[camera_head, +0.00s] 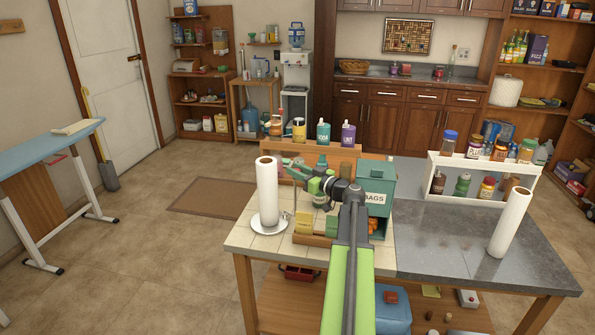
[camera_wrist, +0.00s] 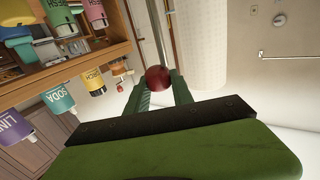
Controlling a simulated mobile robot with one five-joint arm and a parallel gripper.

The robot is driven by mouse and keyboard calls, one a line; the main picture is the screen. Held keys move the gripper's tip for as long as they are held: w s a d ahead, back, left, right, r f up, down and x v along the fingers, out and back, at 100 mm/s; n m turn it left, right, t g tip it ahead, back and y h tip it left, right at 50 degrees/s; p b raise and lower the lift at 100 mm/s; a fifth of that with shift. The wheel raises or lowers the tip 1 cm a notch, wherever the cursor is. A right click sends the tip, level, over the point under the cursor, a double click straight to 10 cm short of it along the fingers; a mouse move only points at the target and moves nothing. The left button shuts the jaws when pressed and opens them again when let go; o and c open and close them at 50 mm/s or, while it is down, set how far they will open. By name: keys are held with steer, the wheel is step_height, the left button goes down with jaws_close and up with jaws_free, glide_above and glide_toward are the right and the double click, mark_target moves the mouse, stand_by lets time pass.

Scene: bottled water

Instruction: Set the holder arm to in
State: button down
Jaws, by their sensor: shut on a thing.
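A white paper towel roll (camera_head: 267,192) stands upright on a round-based holder (camera_head: 269,226) at the left of the tiled counter. In the wrist view the roll (camera_wrist: 202,45) is just beyond my fingers. The holder arm (camera_wrist: 152,38) appears as a thin metal rod beside the roll, with a dark red ball knob (camera_wrist: 158,78) at its end. My gripper (camera_head: 287,166) is at the right of the roll near its top. In the wrist view my green fingers (camera_wrist: 160,90) are shut on the knob from both sides. The knob is hard to make out in the head view.
A white shelf (camera_head: 470,197) with jars and another paper roll (camera_head: 510,222) are on the right. The grey countertop (camera_head: 440,235) between is clear.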

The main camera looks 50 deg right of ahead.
steer(key=shift+s+a+m+h, duration=0.1)
steer(key=shift+a+m+h, duration=0.15)
steer(key=shift+h, duration=0.25)
steer(key=shift+s+a+m+h, duration=0.1)
steer(key=shift+a+m+h, duration=0.45)
steer(key=shift+h, duration=0.45)
steer(key=shift+w+a+m+g+h, duration=0.2)
steer(key=shift+a+m+g+h, duration=0.3)
steer(key=shift+m+g+h, duration=0.9)
steer(key=shift+w+a+m+g+h, duration=0.15)
steer(key=shift+a+m+g+h, duration=0.55)
steer(key=shift+m+h, duration=1.3)
steer(key=shift+w+a+m+g+h, duration=0.3)
steer(key=shift+m+g+h, duration=0.8)
steer(key=shift+h, duration=1.2)
steer(key=shift+s+a+g, duration=0.1)
steer(key=shift+g, duration=0.2)
